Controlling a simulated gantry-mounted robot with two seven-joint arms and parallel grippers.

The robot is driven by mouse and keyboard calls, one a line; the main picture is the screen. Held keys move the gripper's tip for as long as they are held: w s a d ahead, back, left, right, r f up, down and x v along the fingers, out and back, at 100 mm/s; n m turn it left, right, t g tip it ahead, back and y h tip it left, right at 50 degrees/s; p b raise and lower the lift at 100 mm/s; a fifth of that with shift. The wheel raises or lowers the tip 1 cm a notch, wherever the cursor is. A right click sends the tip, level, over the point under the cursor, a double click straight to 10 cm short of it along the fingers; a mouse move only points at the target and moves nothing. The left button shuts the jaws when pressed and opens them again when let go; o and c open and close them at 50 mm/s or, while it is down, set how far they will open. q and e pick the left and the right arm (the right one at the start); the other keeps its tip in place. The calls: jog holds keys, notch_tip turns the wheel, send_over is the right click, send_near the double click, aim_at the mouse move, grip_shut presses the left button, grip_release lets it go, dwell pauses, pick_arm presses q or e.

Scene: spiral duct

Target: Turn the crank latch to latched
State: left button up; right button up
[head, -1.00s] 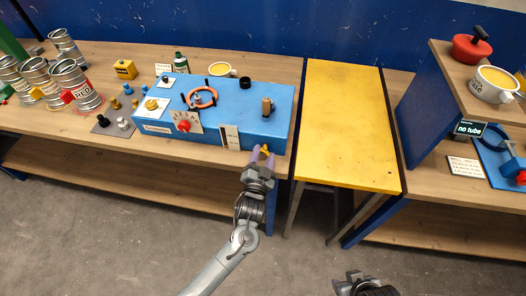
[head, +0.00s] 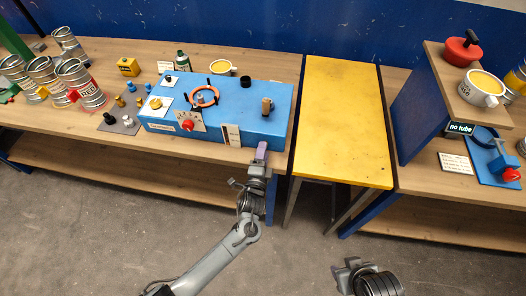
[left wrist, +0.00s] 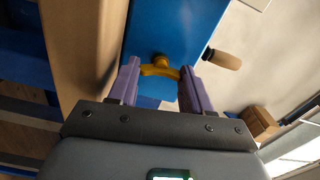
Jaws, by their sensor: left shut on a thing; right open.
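The crank latch appears as a yellow handle (left wrist: 160,66) on the front face of the blue box (head: 222,153). In the left wrist view it sits between the two purple fingers of my left gripper (left wrist: 166,82), which are shut on it across its width. In the head view my left gripper (head: 262,148) is at the right end of the box front, its fingers seen nearly edge-on and hiding the yellow handle. My right gripper (head: 350,264) is open and empty, low over the floor at the bottom of the head view.
On the box are an orange ring wheel (head: 204,96), a red knob (head: 187,125) and a wooden-handled lever (head: 266,106), which also shows in the left wrist view (left wrist: 222,60). A yellow table (head: 342,120) stands to the right. Several cans (head: 78,84) are at left.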

pick_arm(q)
jog(key=shift+m, duration=0.5)
jog(key=o, duration=1.1)
jog(key=shift+c, duration=0.2)
